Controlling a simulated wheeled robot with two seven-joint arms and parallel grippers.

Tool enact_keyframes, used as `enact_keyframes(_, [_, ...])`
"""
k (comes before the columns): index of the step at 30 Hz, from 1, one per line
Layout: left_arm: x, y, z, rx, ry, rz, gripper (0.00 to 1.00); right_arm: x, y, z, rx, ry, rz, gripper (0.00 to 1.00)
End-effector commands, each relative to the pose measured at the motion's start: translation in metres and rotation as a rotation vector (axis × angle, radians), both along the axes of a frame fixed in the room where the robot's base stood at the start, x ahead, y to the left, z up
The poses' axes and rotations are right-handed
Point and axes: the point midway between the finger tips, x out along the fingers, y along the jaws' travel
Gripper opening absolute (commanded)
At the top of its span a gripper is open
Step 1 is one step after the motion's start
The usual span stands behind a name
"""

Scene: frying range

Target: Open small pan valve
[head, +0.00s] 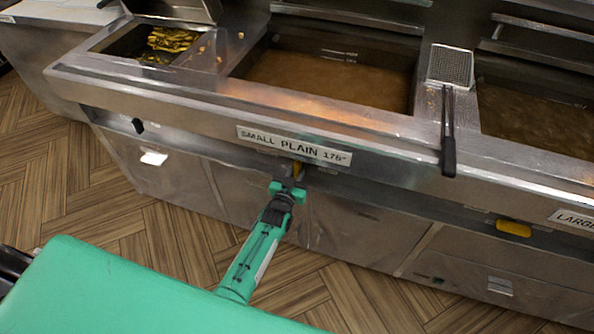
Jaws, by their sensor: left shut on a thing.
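The small pan (330,82) behind the label is filled with brown oil. How far the valve is turned I cannot tell, because the gripper hides most of it. My right gripper is not in view.
Another yellow handle (513,228) lies sideways under the label "LARGE" (577,219) at right. A scoop with a black handle (448,135) hangs over the front edge between two pans. Steel doors (350,228) stand below. The wooden floor (120,240) is clear at left.

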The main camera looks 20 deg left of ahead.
Motion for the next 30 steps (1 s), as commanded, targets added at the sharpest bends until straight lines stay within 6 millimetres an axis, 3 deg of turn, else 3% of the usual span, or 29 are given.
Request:
enact_keyframes(4, [-0.001, 0.000, -0.001, 0.002, 0.003, -0.001, 0.00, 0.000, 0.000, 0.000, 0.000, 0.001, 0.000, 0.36])
enact_keyframes(5, [-0.001, 0.000, -0.001, 0.002, 0.003, -0.001, 0.22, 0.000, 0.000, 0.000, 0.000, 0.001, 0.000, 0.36])
enact_keyframes(8, [-0.001, 0.000, -0.001, 0.002, 0.002, -0.001, 0.42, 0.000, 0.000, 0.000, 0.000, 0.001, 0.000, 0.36])
enact_keyframes(20, [-0.006, 0.000, -0.001, 0.000, 0.002, 0.000, 0.42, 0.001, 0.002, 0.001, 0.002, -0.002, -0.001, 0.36])
enact_keyframes(30, [-0.061, 0.002, -0.002, 0.000, 0.004, 0.000, 0.42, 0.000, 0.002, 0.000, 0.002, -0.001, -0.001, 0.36])
